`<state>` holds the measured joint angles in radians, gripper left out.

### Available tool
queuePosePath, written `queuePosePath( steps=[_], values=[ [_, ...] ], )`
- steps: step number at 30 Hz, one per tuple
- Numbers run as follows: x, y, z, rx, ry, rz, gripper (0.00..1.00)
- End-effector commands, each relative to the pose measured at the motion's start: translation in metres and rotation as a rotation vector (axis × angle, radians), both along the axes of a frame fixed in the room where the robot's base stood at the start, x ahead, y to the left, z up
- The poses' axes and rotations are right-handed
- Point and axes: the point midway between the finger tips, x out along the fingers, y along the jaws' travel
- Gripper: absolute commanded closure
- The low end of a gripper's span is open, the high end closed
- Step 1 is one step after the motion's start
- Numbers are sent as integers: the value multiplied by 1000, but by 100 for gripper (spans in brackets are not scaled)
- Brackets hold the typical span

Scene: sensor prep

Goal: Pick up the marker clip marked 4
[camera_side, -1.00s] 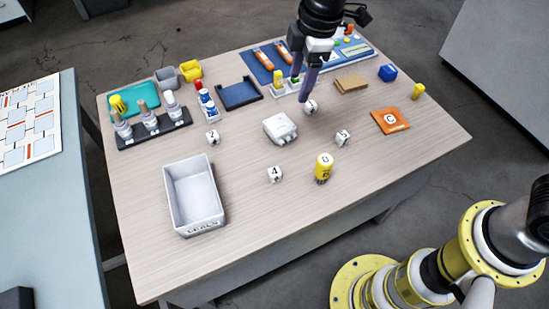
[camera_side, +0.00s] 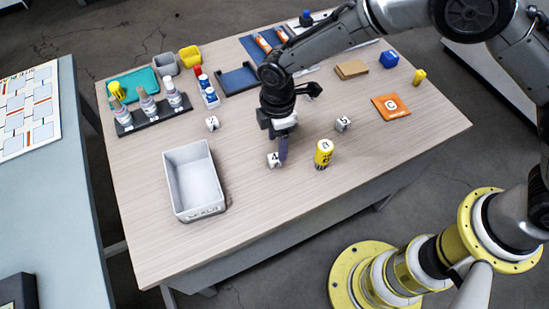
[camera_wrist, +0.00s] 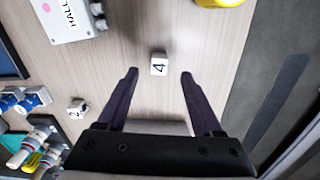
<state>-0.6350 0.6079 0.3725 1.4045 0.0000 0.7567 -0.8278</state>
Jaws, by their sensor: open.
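The marker clip marked 4 (camera_side: 273,160) is a small white block with a black number, standing on the wooden table. In the wrist view the clip marked 4 (camera_wrist: 159,65) lies ahead of and between the two dark fingertips, with free space on both sides. My gripper (camera_side: 283,155) is open and empty, pointing down close to the clip. In the wrist view my gripper (camera_wrist: 159,73) shows its fingers spread wider than the clip. In the side view a finger partly overlaps the clip, and I cannot tell the exact height.
A yellow cylinder (camera_side: 323,153) stands right of the clip. Clips marked 2 (camera_side: 212,123) and apparently 3 (camera_side: 343,124) stand farther off. An empty white bin (camera_side: 193,178) is to the left. An orange card (camera_side: 391,107) lies to the right. The table's front is clear.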

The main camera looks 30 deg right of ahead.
Motion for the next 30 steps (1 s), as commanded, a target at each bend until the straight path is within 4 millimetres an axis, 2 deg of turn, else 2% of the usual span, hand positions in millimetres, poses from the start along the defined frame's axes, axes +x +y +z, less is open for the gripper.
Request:
queuePosePath(
  steps=[10,14,20,23,30],
  values=[
    [1,6,-44,-1,1,-1,32],
    [1,6,-51,0,0,0,32],
    [1,6,-52,0,0,0,32],
    [1,6,-51,0,0,0,47],
    [1,6,-51,0,0,0,90]
  ],
)
